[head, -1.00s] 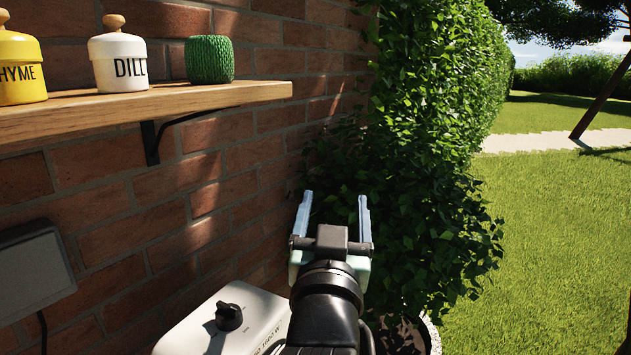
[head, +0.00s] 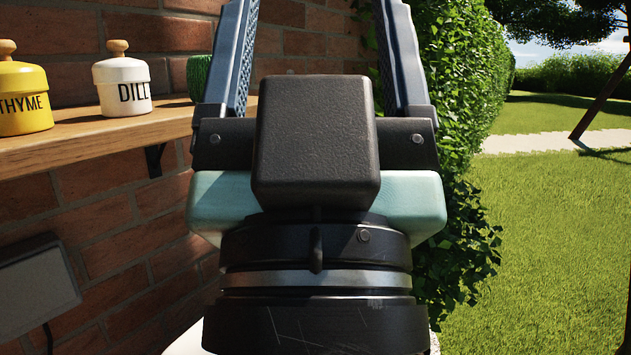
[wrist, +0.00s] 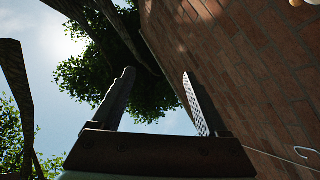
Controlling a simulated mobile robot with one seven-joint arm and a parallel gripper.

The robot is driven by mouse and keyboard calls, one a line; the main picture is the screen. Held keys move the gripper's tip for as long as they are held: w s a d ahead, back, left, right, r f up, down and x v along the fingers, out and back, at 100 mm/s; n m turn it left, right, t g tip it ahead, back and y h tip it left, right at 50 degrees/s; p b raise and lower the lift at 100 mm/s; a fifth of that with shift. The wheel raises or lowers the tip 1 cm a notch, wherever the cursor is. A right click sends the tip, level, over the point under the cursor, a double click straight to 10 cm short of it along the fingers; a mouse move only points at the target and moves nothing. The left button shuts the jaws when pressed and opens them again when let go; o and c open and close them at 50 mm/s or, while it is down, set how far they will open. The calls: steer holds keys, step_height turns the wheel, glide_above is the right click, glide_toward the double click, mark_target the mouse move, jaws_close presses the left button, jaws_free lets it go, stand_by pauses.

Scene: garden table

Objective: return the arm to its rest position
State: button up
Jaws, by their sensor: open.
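My gripper (head: 312,50) fills the middle of the head view, close to the camera, with its fingers pointing up and out of the top of the picture. The two fingers are wide apart and nothing is between them. In the wrist view my gripper (wrist: 160,88) also shows open, with sky and leaves between and beyond the fingers. The finger tips are cut off in the head view.
A wooden shelf (head: 90,140) on the brick wall (head: 130,210) at left holds a yellow THYME jar (head: 24,100), a white DILL jar (head: 122,88) and a green twine roll (head: 198,78), partly hidden by my gripper. A hedge (head: 455,110) stands right of my gripper; lawn (head: 550,240) lies beyond.

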step_height(320, 180, up, 18)
steer(key=p, duration=1.4)
steer(key=shift+w+f+p, duration=0.1)
steer(key=shift+f+p, duration=0.15)
steer(key=shift+p, duration=0.15)
steer(key=shift+c, duration=0.2)
